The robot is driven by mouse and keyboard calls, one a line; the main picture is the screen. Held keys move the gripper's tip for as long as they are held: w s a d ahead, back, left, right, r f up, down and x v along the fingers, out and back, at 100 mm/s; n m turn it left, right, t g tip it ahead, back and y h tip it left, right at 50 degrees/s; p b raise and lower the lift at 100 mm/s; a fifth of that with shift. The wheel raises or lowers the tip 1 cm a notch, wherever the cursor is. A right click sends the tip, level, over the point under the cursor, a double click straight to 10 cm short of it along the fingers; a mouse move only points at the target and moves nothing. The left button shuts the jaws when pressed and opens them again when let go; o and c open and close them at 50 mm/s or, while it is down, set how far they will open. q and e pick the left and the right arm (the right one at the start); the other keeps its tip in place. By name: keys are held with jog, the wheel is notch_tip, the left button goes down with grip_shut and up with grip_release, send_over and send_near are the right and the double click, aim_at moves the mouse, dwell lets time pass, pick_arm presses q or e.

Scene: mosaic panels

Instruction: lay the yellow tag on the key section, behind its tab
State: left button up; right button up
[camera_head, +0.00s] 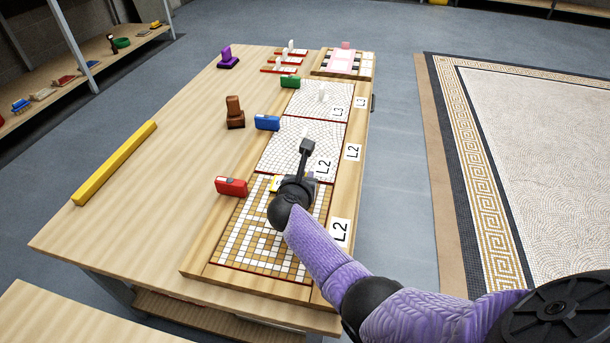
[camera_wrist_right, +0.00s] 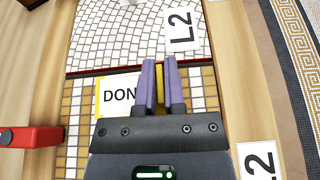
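The key section (camera_head: 240,245) is the near mosaic panel with a tan and white key pattern. It also shows in the right wrist view (camera_wrist_right: 75,130). The yellow tag (camera_wrist_right: 118,93), white with a yellow border and the letters "DON" showing, is over the far part of this section. Its right part is hidden by my right gripper (camera_wrist_right: 159,68). The purple fingers are close together with a yellow upright part of the tag between them. I cannot tell whether the tag touches the tiles. The section's tab cannot be made out. My left gripper is not in view.
A red block (camera_head: 231,187) stands left of the key section, with a blue block (camera_head: 267,122) and a green block (camera_head: 290,81) farther back. Two white mosaic panels (camera_head: 285,150) lie beyond. A yellow bar (camera_head: 115,162) lies on the left; the table between is mostly clear.

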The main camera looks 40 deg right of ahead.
jog(key=o, duration=0.3)
jog(key=shift+o, duration=0.2)
jog(key=shift+r, duration=0.15)
jog(key=shift+r+p, duration=0.65)
jog(key=shift+r, duration=0.05)
jog(key=p+v, duration=0.1)
jog(key=v, duration=0.1)
jog(key=p+v, duration=0.2)
jog(key=shift+w+r, duration=0.1)
jog(key=shift+r, duration=0.25)
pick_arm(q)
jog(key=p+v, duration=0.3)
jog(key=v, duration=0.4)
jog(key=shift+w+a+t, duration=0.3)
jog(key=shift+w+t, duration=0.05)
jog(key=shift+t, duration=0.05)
pick_arm(e)
jog(key=f+v, duration=0.1)
jog(key=v, duration=0.6)
jog(key=shift+s+a, duration=0.35)
jog(key=shift+s, duration=0.05)
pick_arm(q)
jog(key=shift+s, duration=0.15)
pick_arm(e)
jog(key=shift+r, duration=0.1)
